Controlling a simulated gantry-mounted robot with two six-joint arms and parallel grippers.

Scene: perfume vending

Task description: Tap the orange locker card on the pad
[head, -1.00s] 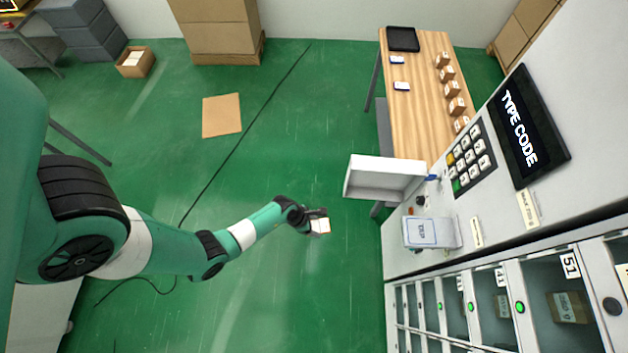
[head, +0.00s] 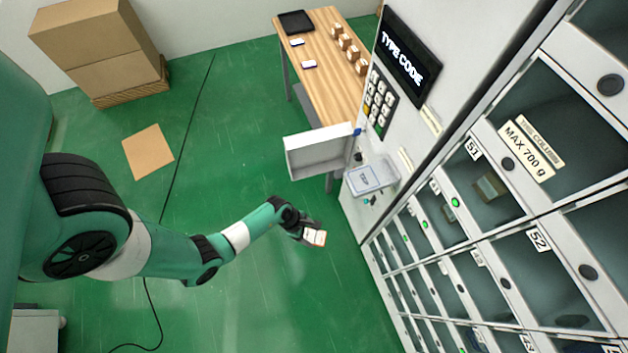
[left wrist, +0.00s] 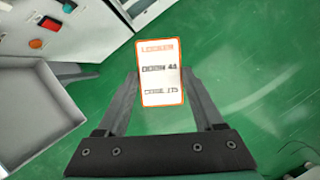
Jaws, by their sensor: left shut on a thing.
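My left gripper (head: 308,232) is shut on the orange locker card (head: 316,238), a white card with an orange border, held in the air over the green floor. In the left wrist view the card (left wrist: 161,72) stands between the two fingers (left wrist: 160,100), its first line reading LOCKER; the smaller lines are hard to read. The pad (head: 370,178), a pale block with a blue-framed label, juts from the locker front below the keypad. The card is apart from it, to its lower left in the head view. My right gripper is not in view.
A white open tray (head: 318,152) juts out left of the pad; it also shows at the left of the wrist view (left wrist: 35,115). The keypad (head: 378,102) and TYPE CODE screen (head: 406,55) are above. A wooden table (head: 330,75) stands behind.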

